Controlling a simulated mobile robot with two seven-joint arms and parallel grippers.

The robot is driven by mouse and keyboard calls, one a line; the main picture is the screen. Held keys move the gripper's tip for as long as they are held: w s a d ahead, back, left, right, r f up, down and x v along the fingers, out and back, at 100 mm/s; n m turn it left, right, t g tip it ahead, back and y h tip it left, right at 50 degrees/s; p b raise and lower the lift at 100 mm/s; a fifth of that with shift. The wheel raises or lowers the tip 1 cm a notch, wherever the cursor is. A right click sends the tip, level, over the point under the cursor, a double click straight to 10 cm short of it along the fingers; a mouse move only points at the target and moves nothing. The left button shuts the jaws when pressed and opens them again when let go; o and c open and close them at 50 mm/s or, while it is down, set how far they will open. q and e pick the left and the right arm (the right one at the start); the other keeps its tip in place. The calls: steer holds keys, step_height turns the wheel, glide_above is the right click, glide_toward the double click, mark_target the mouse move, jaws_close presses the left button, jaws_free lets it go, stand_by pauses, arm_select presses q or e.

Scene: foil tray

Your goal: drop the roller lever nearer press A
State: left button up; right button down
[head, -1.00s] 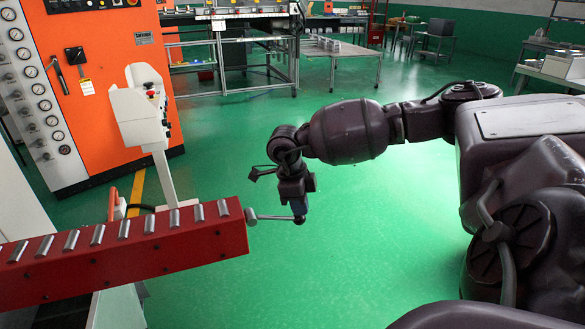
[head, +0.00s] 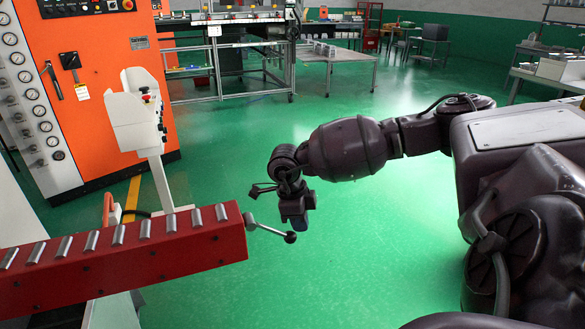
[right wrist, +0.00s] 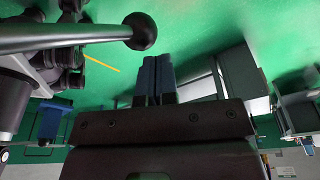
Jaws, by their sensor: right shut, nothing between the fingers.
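The roller lever (head: 270,229) is a thin metal rod with a black ball knob (head: 290,237) on the end of the red roller rail (head: 190,262). It slants down to the right. My right gripper (head: 297,224) points down, close above the knob, with its blue fingers together and empty. In the right wrist view, the lever's rod (right wrist: 70,36) and knob (right wrist: 140,31) lie up and left of the shut fingers (right wrist: 157,62), with a gap in the picture. Whether they touch is unclear. My left gripper is not in view.
An orange press (head: 100,100) with gauges stands at the left, with a white control pedestal (head: 137,120) before it. Metal rollers (head: 145,228) lie along the red rail. Work tables (head: 340,55) stand at the back. The green floor (head: 390,230) right of the rail is clear.

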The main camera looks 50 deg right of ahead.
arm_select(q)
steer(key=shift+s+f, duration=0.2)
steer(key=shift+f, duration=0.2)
arm_select(e)
steer(key=shift+w+x, duration=0.2)
steer(key=shift+x, duration=1)
steer(key=shift+a, duration=0.15)
arm_select(q)
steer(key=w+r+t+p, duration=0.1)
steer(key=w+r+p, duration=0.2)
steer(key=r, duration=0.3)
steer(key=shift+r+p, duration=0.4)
steer(key=shift+p, duration=0.45)
arm_select(e)
steer(key=s+v, duration=0.1)
steer(key=v, duration=0.6)
steer(key=s+d+v, duration=0.1)
steer(key=v, duration=0.7)
steer(key=shift+s+d+r, duration=0.25)
steer(key=shift+r, duration=0.3)
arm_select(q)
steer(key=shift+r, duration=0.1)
